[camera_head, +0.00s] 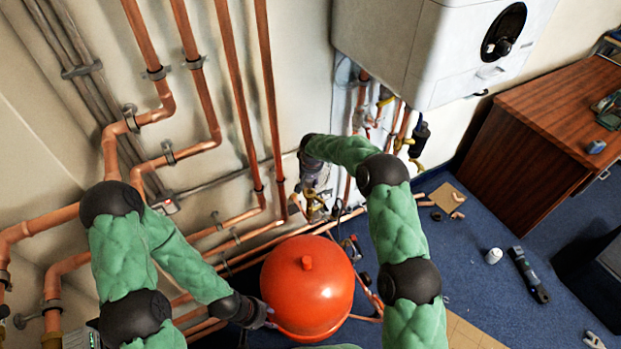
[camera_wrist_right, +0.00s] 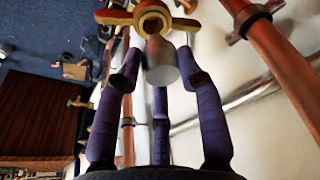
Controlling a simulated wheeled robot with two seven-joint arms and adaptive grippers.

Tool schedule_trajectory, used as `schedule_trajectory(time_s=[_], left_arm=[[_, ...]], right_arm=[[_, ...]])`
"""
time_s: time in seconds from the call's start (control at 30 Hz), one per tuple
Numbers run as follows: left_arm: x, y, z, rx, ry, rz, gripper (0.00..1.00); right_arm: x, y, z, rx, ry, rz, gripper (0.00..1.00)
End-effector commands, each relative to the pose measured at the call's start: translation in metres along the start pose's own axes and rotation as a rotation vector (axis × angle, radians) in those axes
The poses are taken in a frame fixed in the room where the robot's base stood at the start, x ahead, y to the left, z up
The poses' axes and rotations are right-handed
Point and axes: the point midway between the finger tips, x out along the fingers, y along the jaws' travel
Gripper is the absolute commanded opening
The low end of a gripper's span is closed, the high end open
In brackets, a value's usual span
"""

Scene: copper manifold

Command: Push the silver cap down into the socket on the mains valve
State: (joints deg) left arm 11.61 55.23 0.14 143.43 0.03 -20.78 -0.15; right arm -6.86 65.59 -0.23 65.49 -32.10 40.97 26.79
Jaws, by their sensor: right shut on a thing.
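The silver cap (camera_wrist_right: 162,72) is between the dark purple fingers of my right gripper (camera_wrist_right: 160,82) in the right wrist view. The gripper is shut on it. The brass mains valve (camera_wrist_right: 153,18) with its spread handle arms is right at the cap's far end. The cap overlaps the valve's hub in this view; I cannot tell how deep it sits in the socket. In the head view my right gripper (camera_head: 314,178) is by the brass fittings near the wall, and the cap is hidden. My left gripper (camera_head: 266,316) is low beside the red tank; its fingers are unclear.
The round red tank (camera_head: 308,288) stands between my arms. Copper pipes (camera_head: 245,100) run along the wall at left and behind the right gripper. A white boiler (camera_head: 430,50) hangs above right. A wooden cabinet (camera_head: 545,125) stands at right. The blue floor holds scattered tools.

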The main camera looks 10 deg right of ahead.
Motion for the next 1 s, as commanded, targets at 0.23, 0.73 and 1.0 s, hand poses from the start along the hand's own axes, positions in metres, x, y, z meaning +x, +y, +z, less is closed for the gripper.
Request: schedule_trajectory(time_s=[0.23, 0.73, 1.0], left_arm=[[0.005, -0.002, 0.000, 0.000, 0.000, 0.000, 0.40], [0.005, -0.002, 0.000, 0.000, 0.000, 0.000, 0.40], [0.009, -0.003, -0.001, 0.000, 0.000, 0.000, 0.40]], right_arm=[[0.005, 0.001, 0.001, 0.001, 0.002, 0.000, 0.05], [0.007, 0.000, 0.001, 0.001, 0.000, -0.001, 0.05], [0.015, 0.000, 0.004, 0.002, -0.009, -0.004, 0.05]])
